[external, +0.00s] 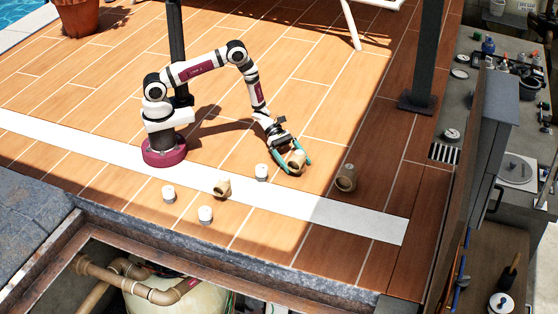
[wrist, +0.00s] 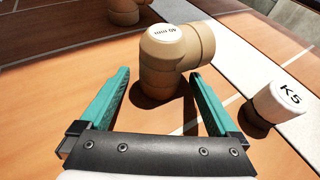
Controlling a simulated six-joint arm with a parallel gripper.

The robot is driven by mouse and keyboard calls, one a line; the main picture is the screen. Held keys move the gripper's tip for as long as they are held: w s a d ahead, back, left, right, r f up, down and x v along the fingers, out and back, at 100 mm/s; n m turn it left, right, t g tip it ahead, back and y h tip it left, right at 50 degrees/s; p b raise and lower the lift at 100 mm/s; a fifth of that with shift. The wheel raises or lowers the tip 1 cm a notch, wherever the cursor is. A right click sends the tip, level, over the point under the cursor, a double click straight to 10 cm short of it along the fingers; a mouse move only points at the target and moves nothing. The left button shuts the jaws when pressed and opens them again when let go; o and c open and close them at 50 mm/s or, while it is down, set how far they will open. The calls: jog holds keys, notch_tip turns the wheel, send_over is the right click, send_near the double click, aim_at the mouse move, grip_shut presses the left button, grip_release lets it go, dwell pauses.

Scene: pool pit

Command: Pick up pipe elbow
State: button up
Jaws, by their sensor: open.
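A tan pipe elbow (wrist: 165,62) marked "40 mm" stands on the wooden deck, just ahead of and between my fingertips in the wrist view. In the external view this elbow (external: 297,158) shows at my gripper, partly covered by the fingers. My gripper (external: 291,165) is open, low over the deck, with its teal fingers pointing down. In the wrist view my gripper (wrist: 160,75) has one finger on each side of the elbow's lower part; I cannot tell whether either touches it. Two more tan pipe fittings (external: 346,178) and (external: 222,187) lie on the deck.
A white cylinder marked "K5" (wrist: 277,103) stands close to the right finger. White cylinders (external: 261,172), (external: 205,214) and (external: 169,193) stand on the deck. A pit with pipes (external: 160,290) opens in front. A dark post (external: 420,60) stands at right.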

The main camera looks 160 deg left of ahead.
jog(key=shift+w, duration=0.15)
grip_shut()
dwell(0.4)
